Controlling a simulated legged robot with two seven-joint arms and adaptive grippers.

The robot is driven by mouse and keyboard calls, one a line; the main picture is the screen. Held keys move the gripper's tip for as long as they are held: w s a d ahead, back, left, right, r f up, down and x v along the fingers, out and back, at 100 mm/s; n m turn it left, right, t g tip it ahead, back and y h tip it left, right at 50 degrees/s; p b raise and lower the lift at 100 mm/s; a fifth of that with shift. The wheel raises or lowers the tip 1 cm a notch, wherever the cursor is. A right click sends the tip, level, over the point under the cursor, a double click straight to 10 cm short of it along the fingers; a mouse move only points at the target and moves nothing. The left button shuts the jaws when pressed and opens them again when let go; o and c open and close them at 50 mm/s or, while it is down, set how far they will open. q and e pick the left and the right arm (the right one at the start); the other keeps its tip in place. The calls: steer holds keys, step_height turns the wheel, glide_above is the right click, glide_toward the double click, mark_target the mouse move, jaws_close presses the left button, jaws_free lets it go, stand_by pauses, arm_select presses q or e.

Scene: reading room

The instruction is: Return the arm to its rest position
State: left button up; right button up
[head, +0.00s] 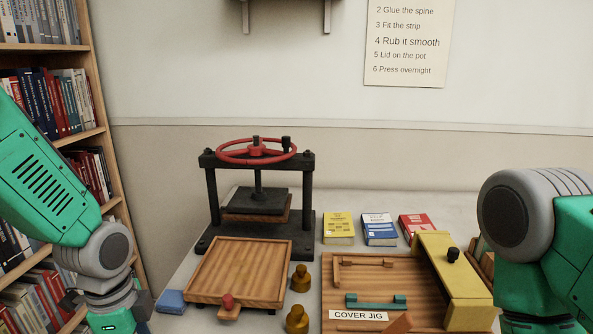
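My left arm (45,185) comes in from the left edge, over the bookshelf side. Its wrist (110,310) points down at the lower left, beside the table, and its gripper is cut off below the frame. My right arm (545,235) fills the right edge, in front of the table's right end. Its gripper is also out of view. Neither hand shows, so I cannot see whether either holds anything.
A black press (212,200) with a red wheel (258,160) stands at the back. Before it lie a wooden tray (238,270), a blue block (171,301) and two brass weights (300,278). A cover jig (400,285) with a yellow piece (440,262) lies right. Three books (379,229) lie behind it.

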arm_select(q)
steer(key=s+a+f+n, duration=0.2)
steer(key=s+f+n, duration=1.3)
steer(key=s+f, duration=0.6)
steer(key=shift+s+a+t+y, duration=0.2)
steer(key=shift+t+y, duration=0.1)
steer(key=shift+t, duration=0.1)
steer(key=shift+w+d, duration=0.1)
steer(key=shift+w, duration=0.05)
steer(key=shift+o, duration=0.5)
